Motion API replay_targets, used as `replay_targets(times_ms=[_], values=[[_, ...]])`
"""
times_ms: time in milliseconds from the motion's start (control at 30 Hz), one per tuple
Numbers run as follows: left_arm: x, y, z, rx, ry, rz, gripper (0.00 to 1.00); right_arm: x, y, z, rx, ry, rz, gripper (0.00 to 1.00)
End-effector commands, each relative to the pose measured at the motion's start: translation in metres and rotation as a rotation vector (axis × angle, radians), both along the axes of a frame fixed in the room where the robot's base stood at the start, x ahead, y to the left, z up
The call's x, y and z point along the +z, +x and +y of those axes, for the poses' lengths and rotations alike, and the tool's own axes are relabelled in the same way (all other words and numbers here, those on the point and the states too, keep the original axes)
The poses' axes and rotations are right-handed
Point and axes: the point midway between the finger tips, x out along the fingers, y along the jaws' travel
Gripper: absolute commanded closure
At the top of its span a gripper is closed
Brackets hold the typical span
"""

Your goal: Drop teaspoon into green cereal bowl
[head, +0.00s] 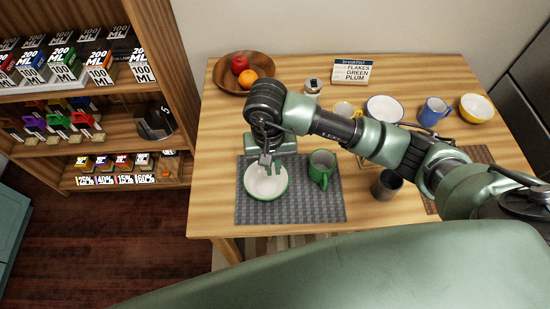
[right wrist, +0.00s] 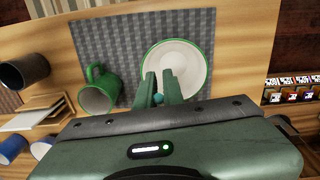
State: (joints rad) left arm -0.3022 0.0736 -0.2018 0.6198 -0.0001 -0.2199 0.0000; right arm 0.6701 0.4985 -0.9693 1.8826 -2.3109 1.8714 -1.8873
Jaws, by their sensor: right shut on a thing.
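The green cereal bowl (head: 254,193), white inside with a green rim, stands upright on the grey woven mat (head: 300,208). It also shows in the right wrist view (right wrist: 196,58). My right gripper (head: 275,170) is over the bowl's upper right part, its fingers pointing down. In the right wrist view my right gripper (right wrist: 159,76) is shut on a thin thing; a small teal end of the teaspoon (right wrist: 158,98) shows between the fingers. The rest of the teaspoon is hidden. My left gripper is not in view.
A green mug (head: 321,167) stands on the mat just right of the bowl. A dark cup (head: 386,184) is farther right. A wooden fruit bowl (head: 228,84), a breakfast sign (head: 352,72), a blue mug (head: 434,111) and a yellow bowl (head: 477,108) stand farther back. Shelves stand at left.

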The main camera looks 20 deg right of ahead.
Motion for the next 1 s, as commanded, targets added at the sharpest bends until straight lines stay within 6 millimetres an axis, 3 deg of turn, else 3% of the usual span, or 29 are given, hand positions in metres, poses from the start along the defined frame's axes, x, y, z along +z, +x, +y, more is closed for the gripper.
replay_targets(times_ms=[100, 300, 700, 800, 1000], values=[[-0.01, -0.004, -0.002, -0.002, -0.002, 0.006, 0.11, -0.018, -0.001, 0.001, 0.0, 0.003, 0.002, 1.0], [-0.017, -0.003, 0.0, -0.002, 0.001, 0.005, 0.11, -0.036, 0.0, 0.0, 0.0, 0.001, 0.0, 1.0], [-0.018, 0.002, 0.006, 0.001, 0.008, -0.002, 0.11, -0.041, 0.0, 0.0, 0.002, 0.002, -0.001, 1.0], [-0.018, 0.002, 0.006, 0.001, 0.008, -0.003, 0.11, -0.041, 0.0, 0.0, 0.002, 0.001, -0.001, 0.69], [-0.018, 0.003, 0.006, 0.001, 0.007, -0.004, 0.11, -0.041, 0.0, 0.0, 0.001, 0.001, -0.001, 0.66]])
